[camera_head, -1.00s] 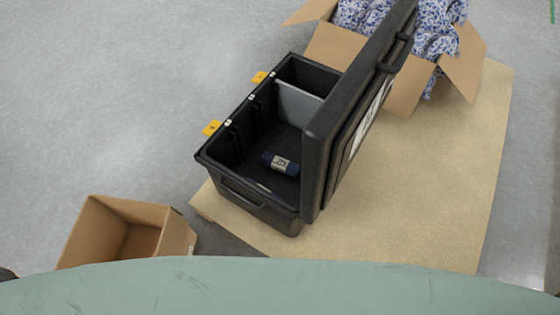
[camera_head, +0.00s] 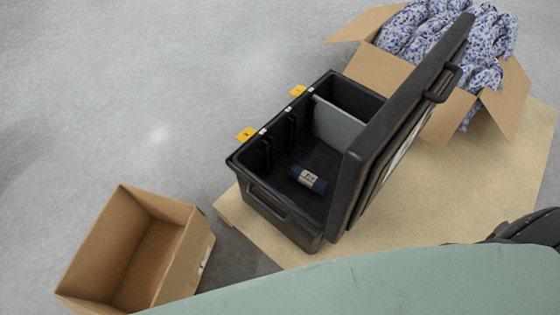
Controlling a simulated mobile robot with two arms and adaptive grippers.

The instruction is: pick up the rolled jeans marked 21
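The rolled jeans (camera_head: 308,179) are a small dark blue roll with a pale label band. They lie on the floor of the large compartment of an open black box (camera_head: 283,207). The marking on the label is too small to read. Neither gripper's fingers show. A dark piece of my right arm shows at the right edge, and its gripper is out of sight.
The black box's lid (camera_head: 400,130) stands raised on its right side. A grey divider (camera_head: 338,124) splits the box. An empty cardboard box (camera_head: 130,240) stands at lower left. A carton (camera_head: 375,70) of blue-patterned fabric stands at upper right. The grey floor at left is clear.

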